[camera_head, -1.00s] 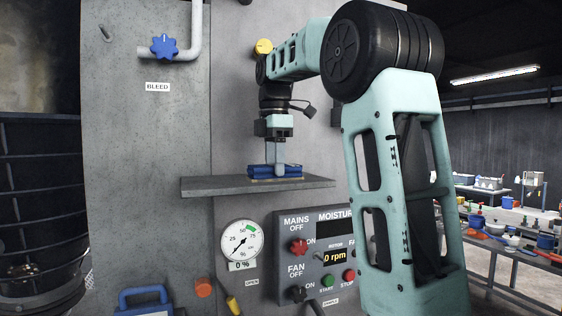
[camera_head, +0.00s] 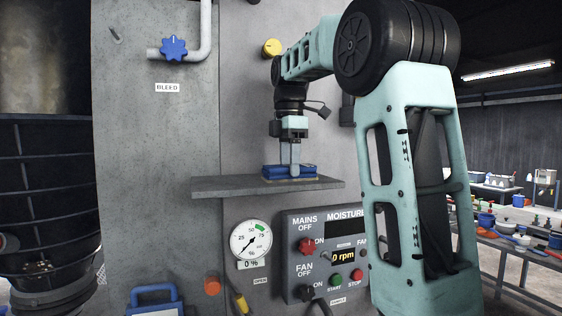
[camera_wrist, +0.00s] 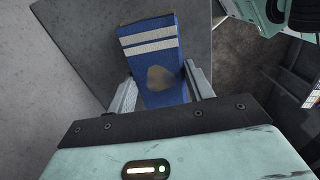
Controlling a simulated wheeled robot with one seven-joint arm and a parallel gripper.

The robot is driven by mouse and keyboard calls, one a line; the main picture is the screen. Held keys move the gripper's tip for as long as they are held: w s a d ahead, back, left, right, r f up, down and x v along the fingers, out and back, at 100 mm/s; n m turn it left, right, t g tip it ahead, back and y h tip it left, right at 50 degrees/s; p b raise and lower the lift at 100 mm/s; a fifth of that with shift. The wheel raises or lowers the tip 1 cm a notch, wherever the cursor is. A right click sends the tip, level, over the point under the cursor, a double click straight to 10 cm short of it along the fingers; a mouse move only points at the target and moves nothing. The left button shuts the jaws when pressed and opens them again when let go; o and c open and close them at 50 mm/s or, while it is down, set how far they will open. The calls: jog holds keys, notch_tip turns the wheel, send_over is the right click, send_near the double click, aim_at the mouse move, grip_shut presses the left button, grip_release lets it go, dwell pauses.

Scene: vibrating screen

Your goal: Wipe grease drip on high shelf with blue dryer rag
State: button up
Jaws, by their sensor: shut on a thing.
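The blue rag (camera_head: 275,171) lies on the grey high shelf (camera_head: 225,187), toward its right half. My gripper (camera_head: 289,170) points straight down onto it and is shut on it. In the wrist view the rag (camera_wrist: 150,57) shows two pale stripes and a tan-brown patch, and my gripper's fingers (camera_wrist: 160,88) flank it on both sides. The shelf (camera_wrist: 90,40) appears there as a bare grey plate around the rag. I cannot make out a separate grease drip; a thin yellowish edge shows under the rag in the head view.
A grey panel wall backs the shelf, with a blue BLEED valve (camera_head: 173,48) and a yellow knob (camera_head: 271,47). Below are a gauge (camera_head: 250,242) and a control box (camera_head: 325,255). The shelf's left half is clear.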

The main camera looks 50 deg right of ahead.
dwell(0.4)
notch_tip(320, 180, up, 3)
jog(key=shift+p, duration=1)
jog(key=shift+r, duration=1)
